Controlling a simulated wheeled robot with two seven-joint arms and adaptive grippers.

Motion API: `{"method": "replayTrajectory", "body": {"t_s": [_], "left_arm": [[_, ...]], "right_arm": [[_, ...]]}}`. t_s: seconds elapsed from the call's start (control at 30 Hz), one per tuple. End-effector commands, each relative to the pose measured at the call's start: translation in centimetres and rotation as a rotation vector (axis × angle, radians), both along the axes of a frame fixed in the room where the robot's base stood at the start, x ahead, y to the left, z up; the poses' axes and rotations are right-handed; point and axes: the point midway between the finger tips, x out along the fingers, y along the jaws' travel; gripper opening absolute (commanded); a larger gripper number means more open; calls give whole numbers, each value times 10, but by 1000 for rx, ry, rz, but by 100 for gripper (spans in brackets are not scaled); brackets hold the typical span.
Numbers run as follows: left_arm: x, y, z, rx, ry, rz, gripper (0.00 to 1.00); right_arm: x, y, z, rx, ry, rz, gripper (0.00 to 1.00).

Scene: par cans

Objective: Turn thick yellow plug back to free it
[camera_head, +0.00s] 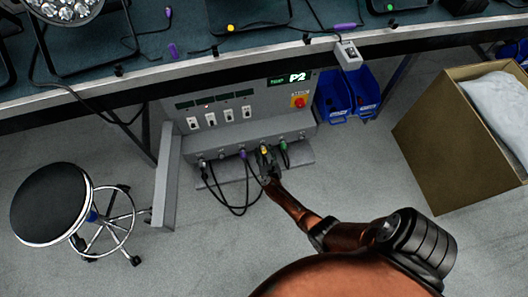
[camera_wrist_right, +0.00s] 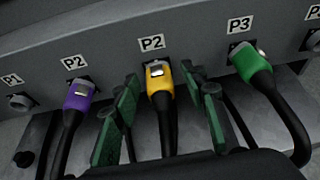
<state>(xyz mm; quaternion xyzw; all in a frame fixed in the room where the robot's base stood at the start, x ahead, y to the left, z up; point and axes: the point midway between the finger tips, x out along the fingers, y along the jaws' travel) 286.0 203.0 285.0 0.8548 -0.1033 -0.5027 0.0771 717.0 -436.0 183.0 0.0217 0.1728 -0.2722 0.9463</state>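The thick yellow plug (camera_wrist_right: 158,82) sits in the socket under a P2 label in the right wrist view. Its black cable hangs down from it. It is a small yellow spot in the head view (camera_head: 264,150). My right gripper (camera_wrist_right: 168,100) is open, with one green-padded finger on each side of the yellow plug and a visible gap on both sides. In the head view the right gripper (camera_head: 268,160) is at the panel's lower socket row. My left gripper is not in view.
A purple plug (camera_wrist_right: 80,96) sits left of the yellow one, also under a P2 label; a green plug (camera_wrist_right: 250,62) under P3 is to the right. The grey panel (camera_head: 240,135) has switches and a red knob (camera_head: 299,101). A stool (camera_head: 52,203) and cardboard box (camera_head: 450,150) flank open floor.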

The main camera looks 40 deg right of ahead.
Motion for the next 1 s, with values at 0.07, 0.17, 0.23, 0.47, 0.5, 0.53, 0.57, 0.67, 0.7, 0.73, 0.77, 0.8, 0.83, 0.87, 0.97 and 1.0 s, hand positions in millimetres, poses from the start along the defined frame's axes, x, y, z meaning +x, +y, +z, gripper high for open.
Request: {"method": "replayTrajectory", "body": {"t_s": [0.07, 0.17, 0.23, 0.47, 0.5, 0.53, 0.57, 0.67, 0.7, 0.73, 0.77, 0.8, 0.83, 0.87, 0.97, 1.0], "left_arm": [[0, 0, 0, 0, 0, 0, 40], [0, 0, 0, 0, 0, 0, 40], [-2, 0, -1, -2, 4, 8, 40], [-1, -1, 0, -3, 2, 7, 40], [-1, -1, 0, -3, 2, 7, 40], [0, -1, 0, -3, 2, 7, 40], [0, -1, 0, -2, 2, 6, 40], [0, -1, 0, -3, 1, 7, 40], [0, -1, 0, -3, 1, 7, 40], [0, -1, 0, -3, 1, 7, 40], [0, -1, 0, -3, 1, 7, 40], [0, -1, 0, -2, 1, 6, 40], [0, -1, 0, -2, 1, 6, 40], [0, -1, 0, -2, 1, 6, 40], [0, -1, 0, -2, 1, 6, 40], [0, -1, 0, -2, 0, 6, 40]], "right_arm": [[0, 0, -1, 1, 1, 0, 41], [-1, 1, -1, 1, 2, 1, 41], [-1, 1, -2, 3, 2, 0, 41], [-12, 10, 1, 8, 1, -1, 41], [-16, 12, 3, 7, 2, -1, 41], [-19, 13, 5, 7, 2, -2, 41], [-22, 14, 6, 5, 1, -4, 41], [-34, 22, 11, 7, 1, -3, 41], [-38, 25, 13, 7, 2, -2, 41], [-41, 26, 15, 6, 0, -2, 41], [-44, 27, 17, 3, 1, -3, 41], [-48, 31, 18, 5, 2, -3, 41], [-50, 32, 19, 4, 1, -1, 41], [-52, 34, 20, 4, 1, 0, 41], [-58, 37, 23, 2, 2, -1, 41], [-59, 37, 24, 2, 1, -1, 41]]}}
